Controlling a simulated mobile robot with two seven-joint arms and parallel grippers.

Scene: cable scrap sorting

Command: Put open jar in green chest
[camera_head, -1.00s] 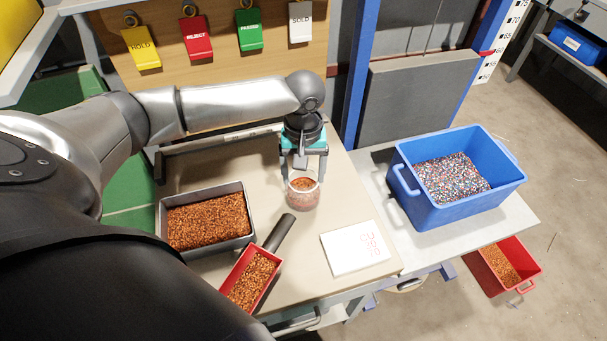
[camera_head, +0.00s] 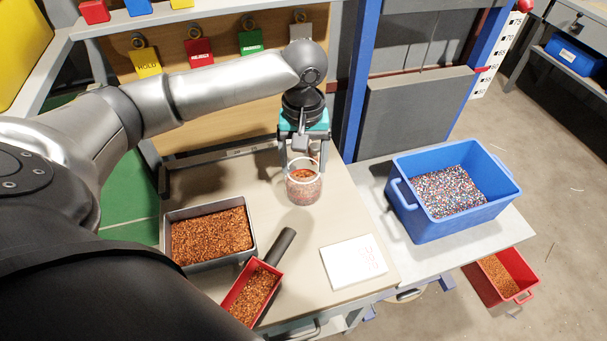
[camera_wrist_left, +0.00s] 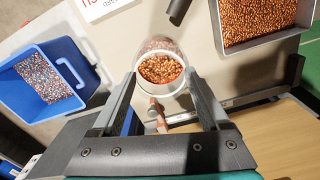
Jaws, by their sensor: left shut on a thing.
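The open jar (camera_head: 304,188) is clear, with a pale rim and copper-coloured granules inside. My left gripper (camera_head: 303,170) is shut on it near the rim, one finger on each side. The jar is upright and seems to hang a little above the beige bench, with a dark shadow below it. In the left wrist view the jar (camera_wrist_left: 160,68) sits between the two fingers (camera_wrist_left: 160,80). I cannot make out a green chest in these views; only a green surface (camera_head: 130,215) shows at the left. My right gripper is not in view.
A grey tray (camera_head: 252,220) of granules and a red scoop (camera_head: 278,283) with a dark handle lie on the bench. A white sheet (camera_head: 352,262) lies to their right. A blue bin (camera_head: 450,218) stands on the side table, a red bin (camera_head: 533,286) below. Coloured tags hang behind.

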